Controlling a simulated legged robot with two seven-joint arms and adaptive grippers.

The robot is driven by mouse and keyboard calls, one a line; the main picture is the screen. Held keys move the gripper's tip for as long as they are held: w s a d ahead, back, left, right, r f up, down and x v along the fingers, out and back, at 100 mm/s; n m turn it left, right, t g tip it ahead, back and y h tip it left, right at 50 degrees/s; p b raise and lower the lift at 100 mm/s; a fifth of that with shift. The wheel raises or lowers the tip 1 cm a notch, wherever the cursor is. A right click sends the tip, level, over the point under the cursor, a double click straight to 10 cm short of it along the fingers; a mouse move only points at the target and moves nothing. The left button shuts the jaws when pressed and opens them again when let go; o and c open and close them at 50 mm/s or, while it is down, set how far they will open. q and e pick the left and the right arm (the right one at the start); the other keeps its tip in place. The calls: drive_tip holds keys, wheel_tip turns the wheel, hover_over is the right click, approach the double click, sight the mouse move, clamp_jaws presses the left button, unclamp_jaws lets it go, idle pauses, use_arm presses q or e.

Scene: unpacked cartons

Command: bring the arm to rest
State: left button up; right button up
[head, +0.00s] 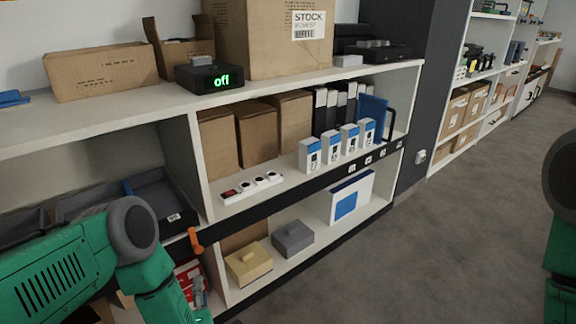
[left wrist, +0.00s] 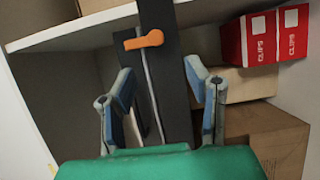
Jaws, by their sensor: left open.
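My left arm (head: 70,265), green with a dark grey joint, reaches in from the lower left in front of the shelf unit. My left gripper (left wrist: 160,82) is open in the left wrist view, with its two blue-padded fingers apart and nothing held between them. Beyond the fingers stands a dark upright with an orange handle (left wrist: 143,40), which also shows in the head view (head: 195,240). My right arm shows only in part at the right edge of the head view, and its gripper is out of the picture.
Red clips boxes (left wrist: 262,38) and brown cartons (left wrist: 270,140) are close to the right of the left gripper. The grey floor (head: 450,230) at right is clear.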

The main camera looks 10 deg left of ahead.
use_arm(q)
drive_tip(key=s+d+f+m+g+h, duration=0.5)
drive_tip(key=s+d+m+g+h, duration=0.15)
drive_tip(key=m, duration=0.55)
drive_tip(key=s+a+r+m+g+h, duration=0.15)
drive_tip(key=s+m+g, duration=0.35)
drive_tip(key=s, duration=0.6)
drive_tip(key=s+a+r+m+g, duration=0.2)
drive_tip(key=s+m+g, duration=0.2)
drive_tip(key=s+m, duration=0.45)
wheel_tip(320, 180, up, 13)
drive_tip(key=s+n+p, duration=0.1)
drive_tip(key=p, duration=1.2)
drive_tip(key=shift+s, duration=0.25)
drive_tip(key=shift+d+n, duration=0.1)
drive_tip(key=shift+n, duration=0.15)
